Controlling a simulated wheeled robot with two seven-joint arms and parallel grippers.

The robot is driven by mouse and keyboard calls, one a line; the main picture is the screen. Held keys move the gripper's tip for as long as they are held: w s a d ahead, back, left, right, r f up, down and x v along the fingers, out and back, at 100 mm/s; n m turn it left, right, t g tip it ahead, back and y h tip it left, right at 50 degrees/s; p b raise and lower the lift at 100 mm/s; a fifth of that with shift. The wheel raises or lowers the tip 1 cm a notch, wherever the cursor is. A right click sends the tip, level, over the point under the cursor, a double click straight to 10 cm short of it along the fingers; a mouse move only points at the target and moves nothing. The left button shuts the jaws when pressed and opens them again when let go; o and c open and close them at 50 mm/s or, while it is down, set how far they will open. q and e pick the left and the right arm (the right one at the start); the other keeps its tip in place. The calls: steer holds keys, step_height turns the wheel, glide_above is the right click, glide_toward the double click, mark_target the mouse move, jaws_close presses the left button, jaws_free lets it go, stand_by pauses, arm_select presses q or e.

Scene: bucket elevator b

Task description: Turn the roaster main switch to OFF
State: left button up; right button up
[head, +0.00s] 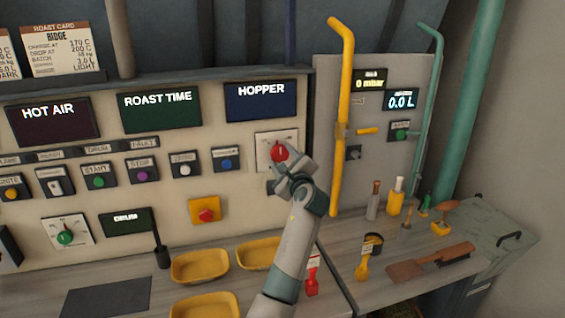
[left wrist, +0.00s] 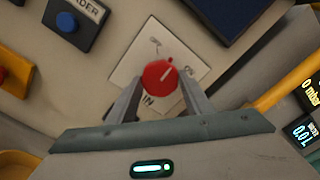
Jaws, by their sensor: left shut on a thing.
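The main switch is a round red knob (head: 279,153) on a square white plate (head: 265,138), below the HOPPER display. My left gripper (head: 281,157) is at the knob, its two fingers shut on the knob's sides. In the left wrist view the red knob (left wrist: 160,77) sits between the fingertips of my left gripper (left wrist: 160,86). Its white pointer line slants toward the upper right in that view. Labels are printed around it on the plate (left wrist: 135,68), too small and partly hidden to read fully. My right gripper is not in view.
A yellow emergency-stop box (head: 205,210) is left of my arm. A yellow pipe (head: 343,120) stands to the right. A blue button (left wrist: 67,22) is left of the plate.

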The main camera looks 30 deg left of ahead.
arm_select(q)
steer(key=n+b, duration=0.1)
steer(key=n, duration=0.1)
steer(key=n+b, duration=0.1)
steer(key=n, duration=0.1)
steer(key=shift+f+n+b, duration=0.2)
steer(key=shift+n+b, duration=0.1)
steer(key=shift+r+n+b, duration=0.15)
steer(key=shift+n+b, duration=1.05)
steer(key=shift+n, duration=0.8)
steer(key=o, duration=1)
steer(key=shift+o, duration=0.2)
